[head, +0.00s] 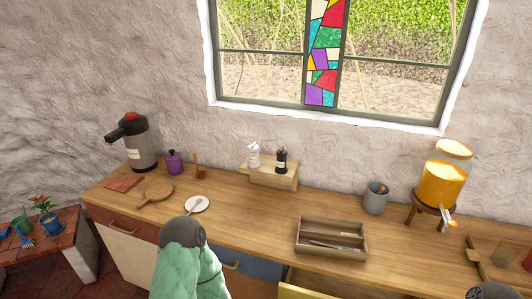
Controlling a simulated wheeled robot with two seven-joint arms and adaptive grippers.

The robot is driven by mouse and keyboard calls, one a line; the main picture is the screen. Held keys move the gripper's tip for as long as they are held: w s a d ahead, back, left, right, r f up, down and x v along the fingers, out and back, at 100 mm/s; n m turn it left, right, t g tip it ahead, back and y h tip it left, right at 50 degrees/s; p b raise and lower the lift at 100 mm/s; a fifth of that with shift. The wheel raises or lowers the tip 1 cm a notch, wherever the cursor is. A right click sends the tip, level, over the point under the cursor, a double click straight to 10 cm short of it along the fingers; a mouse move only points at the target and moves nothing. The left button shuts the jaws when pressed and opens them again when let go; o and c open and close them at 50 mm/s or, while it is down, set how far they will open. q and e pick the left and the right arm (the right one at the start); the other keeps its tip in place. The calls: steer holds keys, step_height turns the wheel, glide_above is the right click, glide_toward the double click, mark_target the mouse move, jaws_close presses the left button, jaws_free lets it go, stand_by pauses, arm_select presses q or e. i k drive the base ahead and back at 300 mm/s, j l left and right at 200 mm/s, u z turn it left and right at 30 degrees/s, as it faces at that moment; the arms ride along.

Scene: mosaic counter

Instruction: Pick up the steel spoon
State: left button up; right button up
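A small grey spoon-like utensil (196,203) lies on a round white plate (203,208) on the wooden counter, left of centre. A wooden cutlery tray (301,245) stands right of centre, with thin metal utensils (330,244) inside; they are too small to tell apart. A green-sleeved arm part of mine with a dark joint rises at the bottom, just in front of the plate. A dark part of mine shows at the bottom right corner. Neither gripper's fingers are in view.
A round wooden board (157,190), purple jar (174,162) and pump flask (138,145) stand at the left. A small shelf (272,178) holds two bottles. A grey cup (375,198) and amber dispenser (441,185) stand at the right. Counter between plate and tray is clear.

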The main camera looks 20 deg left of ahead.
mark_target(198, 201)
steer(key=u, duration=1.25)
steer(key=i+j+u, duration=0.15)
steer(key=i, duration=0.35)
steer(key=j, duration=0.1)
